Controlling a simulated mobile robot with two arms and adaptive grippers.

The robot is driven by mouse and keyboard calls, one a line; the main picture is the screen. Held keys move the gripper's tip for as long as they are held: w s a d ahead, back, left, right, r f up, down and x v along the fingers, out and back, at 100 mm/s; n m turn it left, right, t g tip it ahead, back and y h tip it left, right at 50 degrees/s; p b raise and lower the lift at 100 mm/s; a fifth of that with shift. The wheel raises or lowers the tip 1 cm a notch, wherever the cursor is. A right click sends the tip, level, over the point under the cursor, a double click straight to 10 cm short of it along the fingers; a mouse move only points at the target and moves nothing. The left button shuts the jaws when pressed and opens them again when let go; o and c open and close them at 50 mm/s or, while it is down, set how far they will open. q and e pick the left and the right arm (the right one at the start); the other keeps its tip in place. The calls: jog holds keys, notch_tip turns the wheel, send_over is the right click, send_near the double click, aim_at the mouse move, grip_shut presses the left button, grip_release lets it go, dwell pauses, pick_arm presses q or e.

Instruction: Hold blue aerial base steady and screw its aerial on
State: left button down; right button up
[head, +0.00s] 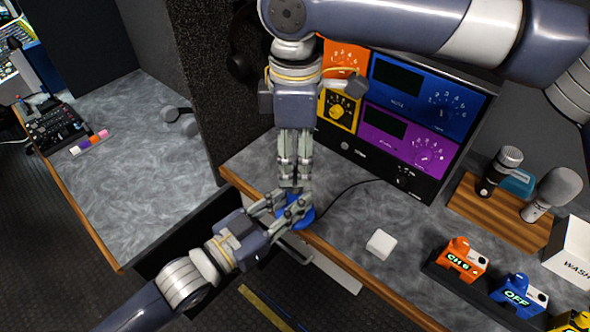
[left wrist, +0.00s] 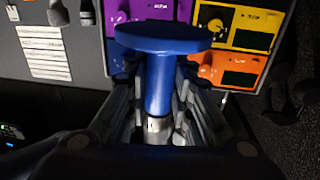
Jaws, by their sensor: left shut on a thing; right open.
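The blue aerial base shows as a blue disc (head: 302,217) at the desk's front edge in the head view, partly hidden by my grippers. In the left wrist view its disc (left wrist: 162,38), blue stem and silver collar (left wrist: 155,126) are clear. My left gripper (head: 283,210) is shut on the base, fingers either side of the stem; they also show in the left wrist view (left wrist: 157,105). My right gripper (head: 295,187) points down just above, open, its fingertips close to the left fingers. I cannot make out an aerial; the fingers may hide it.
An equipment rack (head: 400,115) with coloured panels stands behind the grippers. A white block (head: 381,244) and a black cable lie to the right. Further right are microphones on a wooden stand (head: 487,215) and orange and blue units (head: 462,260). A dark partition stands left of the rack.

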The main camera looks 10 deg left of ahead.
pick_arm(q)
jog(key=shift+r, duration=0.1)
pick_arm(e)
notch_tip(320, 180, up, 7)
jog(key=shift+r, duration=0.1)
dwell(0.6)
